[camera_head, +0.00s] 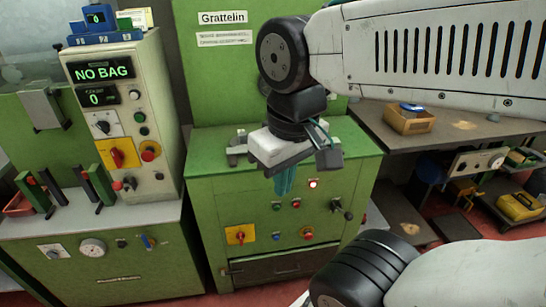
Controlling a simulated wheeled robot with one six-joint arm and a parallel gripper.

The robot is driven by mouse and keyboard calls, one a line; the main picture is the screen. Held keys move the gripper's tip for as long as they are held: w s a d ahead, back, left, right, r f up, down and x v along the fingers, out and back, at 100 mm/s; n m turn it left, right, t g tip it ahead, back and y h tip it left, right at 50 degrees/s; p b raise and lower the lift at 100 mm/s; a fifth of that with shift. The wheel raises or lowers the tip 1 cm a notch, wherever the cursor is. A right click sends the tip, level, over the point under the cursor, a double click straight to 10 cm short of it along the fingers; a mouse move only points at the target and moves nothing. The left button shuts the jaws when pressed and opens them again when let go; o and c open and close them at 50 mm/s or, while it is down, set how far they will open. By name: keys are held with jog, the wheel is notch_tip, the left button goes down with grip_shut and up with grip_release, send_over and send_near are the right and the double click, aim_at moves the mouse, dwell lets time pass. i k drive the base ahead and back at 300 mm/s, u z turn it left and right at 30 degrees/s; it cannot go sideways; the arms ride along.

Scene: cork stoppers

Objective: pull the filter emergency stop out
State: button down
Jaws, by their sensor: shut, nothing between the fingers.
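My gripper (286,186) hangs at the end of my arm in front of the green cabinet labelled Grattelin. Its teal fingers point down and are together, with nothing between them. The cabinet front (212,205) carries a red button (307,235) at lower right, apart from and below the fingers. Another red mushroom button (149,152) is on the pale control box (160,100) at left, beside a red and yellow rotary switch (117,157). I cannot read any label that tells which button is the filter emergency stop. My gripper touches neither button.
The cabinet also has a red and yellow rotary switch (240,235), a lit red lamp (313,184) and a black lever (341,208). A green bench (110,265) stands left. My arm covers the upper right.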

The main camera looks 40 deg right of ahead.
aim_at(308, 237)
jog(key=z, duration=0.5)
jog(key=k, duration=0.35)
jog(key=z, duration=0.5)
